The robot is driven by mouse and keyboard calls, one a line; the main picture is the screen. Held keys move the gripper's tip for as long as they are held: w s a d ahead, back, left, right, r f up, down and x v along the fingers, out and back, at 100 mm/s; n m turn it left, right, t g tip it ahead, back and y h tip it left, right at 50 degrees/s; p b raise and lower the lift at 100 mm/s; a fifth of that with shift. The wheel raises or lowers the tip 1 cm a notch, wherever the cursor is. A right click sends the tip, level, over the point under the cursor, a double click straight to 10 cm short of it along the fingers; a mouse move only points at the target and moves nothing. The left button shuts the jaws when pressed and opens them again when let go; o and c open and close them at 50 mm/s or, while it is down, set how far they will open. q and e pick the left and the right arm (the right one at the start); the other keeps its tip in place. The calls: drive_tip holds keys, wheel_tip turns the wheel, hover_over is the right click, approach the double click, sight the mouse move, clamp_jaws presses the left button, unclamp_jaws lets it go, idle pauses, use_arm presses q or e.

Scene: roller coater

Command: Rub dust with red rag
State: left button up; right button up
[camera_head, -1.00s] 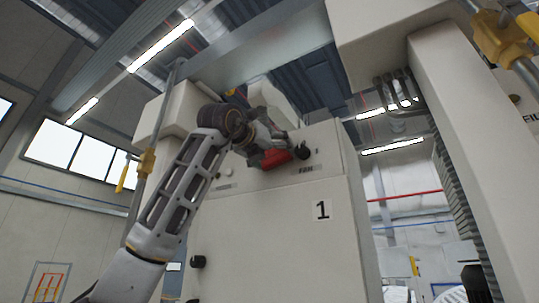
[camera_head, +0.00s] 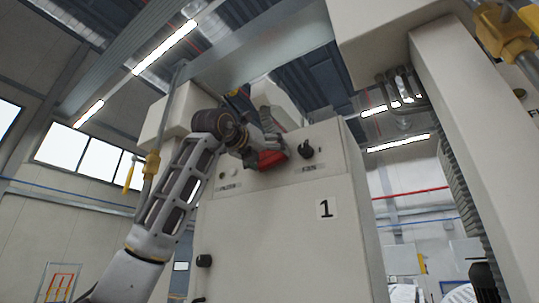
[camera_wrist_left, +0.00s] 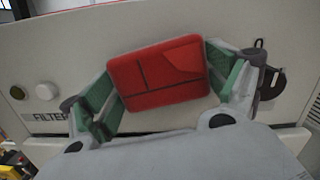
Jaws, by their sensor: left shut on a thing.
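The red rag (camera_head: 270,160) is a folded red pad at the upper front of the cream machine cabinet (camera_head: 270,240). In the left wrist view the red rag (camera_wrist_left: 158,74) sits between the green-padded fingers, close against the cream panel (camera_wrist_left: 55,70). My left gripper (camera_head: 262,150) is shut on the rag; its fingers also show in the left wrist view (camera_wrist_left: 160,88). I cannot tell whether the rag touches the panel. No dust can be made out. My right gripper is not in view.
A black knob (camera_head: 305,149) stands right of the rag on the panel, above a small label. A round button (camera_wrist_left: 46,91) and a "FILTER" label (camera_wrist_left: 48,117) are at the left. A thick cream column (camera_head: 470,150) rises at the right.

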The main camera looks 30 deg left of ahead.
use_arm(q)
drive_tip(key=shift+a, duration=0.1)
drive_tip(key=shift+w+a, duration=0.2)
drive_tip(key=shift+a, duration=1.55)
drive_tip(key=shift+s, duration=0.2)
drive_tip(key=shift+s+a+b, duration=0.2)
drive_tip(key=shift+s+b, duration=0.5)
drive_tip(key=shift+s, duration=2.15)
drive_tip(key=shift+s+a+b, duration=0.15)
drive_tip(key=shift+s+b, duration=0.15)
drive_tip(key=shift+s, duration=1.15)
